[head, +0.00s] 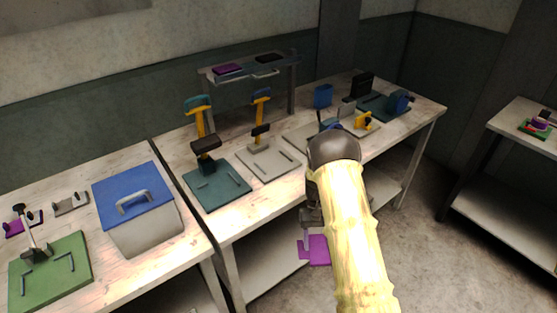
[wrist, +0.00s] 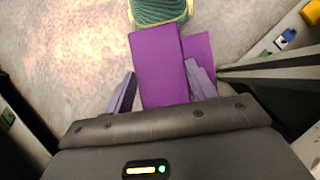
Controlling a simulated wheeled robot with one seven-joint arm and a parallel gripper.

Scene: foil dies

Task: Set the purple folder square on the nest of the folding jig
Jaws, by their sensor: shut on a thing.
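My gripper (wrist: 162,90) is shut on the purple folder (wrist: 158,65), which sticks out beyond the two fingers in the wrist view. The folder has a wide panel and a smaller flap (wrist: 198,50) beside it. In the head view my gripper (head: 311,217) hangs in front of the middle bench, and the folder (head: 318,250) shows below it, over the floor and apart from any bench. My arm hides part of it. Several fixtures with flat plates stand on the benches: a green one (head: 75,257), a teal one (head: 228,196) and a grey one (head: 268,168). I cannot tell which is the folding jig.
A blue-lidded box (head: 150,225) stands on the left bench. A raised shelf (head: 280,70) holds a flat purple piece (head: 228,69). A blue cup (head: 323,95) and a yellow part (head: 363,120) stand farther right. The wrist view shows a dark green round thing (wrist: 160,12) beyond the folder.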

